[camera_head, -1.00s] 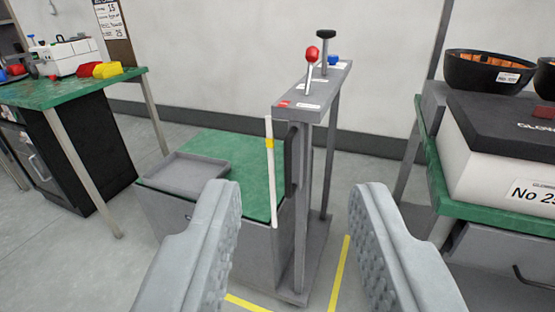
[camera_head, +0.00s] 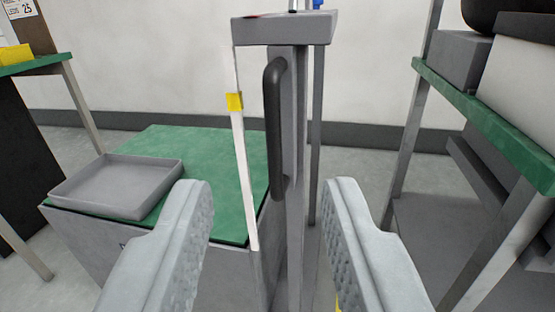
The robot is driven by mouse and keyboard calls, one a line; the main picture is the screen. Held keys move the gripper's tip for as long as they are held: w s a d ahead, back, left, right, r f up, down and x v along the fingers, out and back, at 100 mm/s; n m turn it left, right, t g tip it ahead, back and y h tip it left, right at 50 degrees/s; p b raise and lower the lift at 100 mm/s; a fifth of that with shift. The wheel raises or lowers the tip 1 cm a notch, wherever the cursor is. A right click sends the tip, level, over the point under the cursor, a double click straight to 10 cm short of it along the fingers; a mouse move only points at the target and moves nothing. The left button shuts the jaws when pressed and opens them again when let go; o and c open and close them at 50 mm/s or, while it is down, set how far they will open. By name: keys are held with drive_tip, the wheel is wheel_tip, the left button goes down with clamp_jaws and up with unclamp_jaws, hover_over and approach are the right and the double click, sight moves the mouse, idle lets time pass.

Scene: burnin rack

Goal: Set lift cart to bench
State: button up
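The lift cart (camera_head: 165,262) stands in front of me, with a green top (camera_head: 205,153) and a shallow grey tray (camera_head: 120,187) on its left part. A white upright strip with a yellow marker (camera_head: 234,102) rises at the cart's right side. Just right of it, a dark vertical handle (camera_head: 274,130) is fixed to the grey post. A grey control head (camera_head: 284,27) tops the post; its levers are mostly cut off by the upper edge. My gripper (camera_head: 268,190) is open and empty, its fingers either side of the handle and post in the picture, apparently short of them.
A green-topped bench (camera_head: 490,125) with boxes stands close on the right. Another green-topped table (camera_head: 35,66) is at the far left. A pale wall is behind. Grey floor shows between the cart and the right bench.

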sight(273, 142)
drive_tip(key=w+f+h, duration=0.1)
drive_tip(key=w+f, duration=0.2)
drive_tip(key=f, duration=0.4)
drive_tip(key=w, duration=0.5)
drive_tip(key=w+d, duration=0.1)
drive_tip(key=w, duration=1.1)
drive_tip(key=shift+w+d, duration=0.15)
drive_tip(key=shift+d, duration=0.05)
clamp_jaws()
